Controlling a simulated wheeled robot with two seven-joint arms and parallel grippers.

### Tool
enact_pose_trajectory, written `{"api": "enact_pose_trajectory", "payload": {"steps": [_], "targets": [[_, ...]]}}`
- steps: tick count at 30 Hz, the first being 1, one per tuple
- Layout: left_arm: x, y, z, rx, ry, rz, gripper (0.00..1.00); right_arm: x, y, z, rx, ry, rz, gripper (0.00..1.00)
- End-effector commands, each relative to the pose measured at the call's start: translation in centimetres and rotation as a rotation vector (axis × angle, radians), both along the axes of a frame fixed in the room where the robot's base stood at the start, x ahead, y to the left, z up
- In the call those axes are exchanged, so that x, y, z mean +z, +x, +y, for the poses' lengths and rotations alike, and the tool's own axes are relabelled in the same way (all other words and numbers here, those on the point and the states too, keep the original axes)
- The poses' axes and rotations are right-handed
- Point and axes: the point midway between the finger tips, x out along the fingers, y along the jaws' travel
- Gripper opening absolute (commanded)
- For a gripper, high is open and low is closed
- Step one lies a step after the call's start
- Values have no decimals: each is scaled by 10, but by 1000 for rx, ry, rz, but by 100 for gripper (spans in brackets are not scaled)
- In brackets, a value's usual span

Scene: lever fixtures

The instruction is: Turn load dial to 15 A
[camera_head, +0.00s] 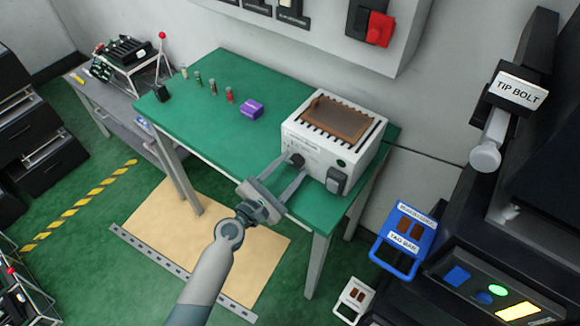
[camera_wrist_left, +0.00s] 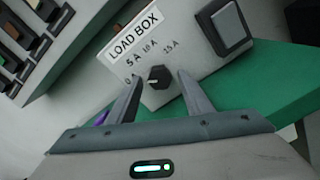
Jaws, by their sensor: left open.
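The load box (camera_head: 318,160) is a white box with a brown ribbed top, on the green table. Its front also shows in the left wrist view, with the label LOAD BOX (camera_wrist_left: 135,35). The load dial (camera_wrist_left: 159,74) is a small black knob with marks for 0 A, 5 A, 10 A and 15 A around it. A light mark on the knob's left side appears to point toward 0 A. My left gripper (camera_head: 290,170) is open, its fingers on either side of the dial; I cannot tell if they touch it. My right gripper is out of view.
A dark rocker switch (camera_head: 337,180) sits on the box's right front. A purple block (camera_head: 251,108) and several small coloured pieces stand farther left on the green table (camera_head: 205,135). A blue tag bar (camera_head: 405,240) and dark equipment are at the right.

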Motion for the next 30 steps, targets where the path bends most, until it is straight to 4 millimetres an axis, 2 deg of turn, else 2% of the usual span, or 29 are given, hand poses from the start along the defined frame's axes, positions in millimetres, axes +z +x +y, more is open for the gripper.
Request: {"api": "enact_pose_trajectory", "payload": {"steps": [8, 9, 14, 30], "targets": [[0, 1, -1, 0, 0, 0, 46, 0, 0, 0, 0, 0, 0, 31], [0, 1, -1, 0, 0, 0, 41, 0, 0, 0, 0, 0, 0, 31], [0, 1, -1, 0, 0, 0, 4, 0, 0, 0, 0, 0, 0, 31], [0, 1, -1, -1, 75, -55, 5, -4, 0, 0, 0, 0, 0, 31]]}}
